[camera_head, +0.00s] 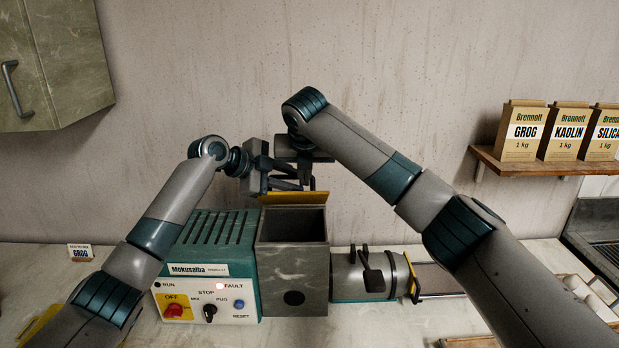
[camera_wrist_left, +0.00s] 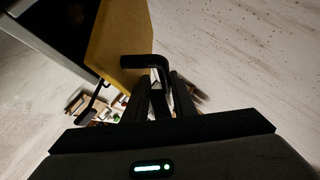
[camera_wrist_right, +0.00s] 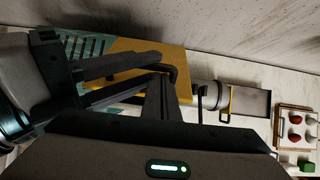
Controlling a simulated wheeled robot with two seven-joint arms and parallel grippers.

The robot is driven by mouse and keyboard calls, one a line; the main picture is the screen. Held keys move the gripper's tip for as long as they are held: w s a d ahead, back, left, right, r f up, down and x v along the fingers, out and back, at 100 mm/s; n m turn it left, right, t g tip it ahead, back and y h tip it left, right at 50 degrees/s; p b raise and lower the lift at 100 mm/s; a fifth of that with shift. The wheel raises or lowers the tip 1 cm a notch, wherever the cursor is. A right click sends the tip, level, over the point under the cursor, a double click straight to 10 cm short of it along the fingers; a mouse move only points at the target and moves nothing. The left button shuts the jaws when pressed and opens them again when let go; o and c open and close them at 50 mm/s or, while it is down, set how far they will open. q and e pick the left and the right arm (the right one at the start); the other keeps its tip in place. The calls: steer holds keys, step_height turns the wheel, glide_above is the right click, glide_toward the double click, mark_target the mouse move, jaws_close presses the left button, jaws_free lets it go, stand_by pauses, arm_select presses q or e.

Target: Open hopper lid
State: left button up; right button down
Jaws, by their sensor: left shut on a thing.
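The grey hopper (camera_head: 292,268) stands in the middle of the bench with its open, dark top visible. Its yellow-edged lid (camera_head: 293,198) is raised at the back of the opening. In the left wrist view the yellow lid (camera_wrist_left: 122,38) carries a black bent handle (camera_wrist_left: 150,62). My left gripper (camera_head: 302,184) is shut on this handle, its fingers reaching in from the left. My right gripper (camera_wrist_right: 160,92) is close by, above the hopper, with its fingers near the handle (camera_wrist_right: 168,72). Whether the right fingers touch it or are closed is unclear.
The control box (camera_head: 207,262) with a red knob and lit fault lamp stands left of the hopper. A metal barrel (camera_head: 362,275) and a tray lie to its right. A shelf (camera_head: 540,175) with bags is at the right wall, a cabinet (camera_head: 50,65) at upper left.

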arm_select(q)
steer(key=v, duration=0.5)
steer(key=a+v, duration=0.1)
steer(key=v, duration=0.2)
steer(key=shift+w+f, duration=0.25)
arm_select(e)
steer(key=shift+w+a+r, duration=0.35)
steer(key=shift+a+r, duration=0.05)
steer(key=shift+a, duration=0.05)
arm_select(q)
steer(key=shift+s+a+r, duration=0.1)
steer(key=shift+a+r, duration=0.05)
steer(key=shift+r, duration=0.1)
arm_select(e)
steer(key=shift+d+f, duration=0.1)
steer(key=shift+d, duration=0.05)
arm_select(q)
steer(key=shift+d+r, duration=0.1)
steer(key=shift+d, duration=0.25)
arm_select(e)
steer(key=shift+d, duration=0.3)
steer(key=shift+a, duration=0.1)
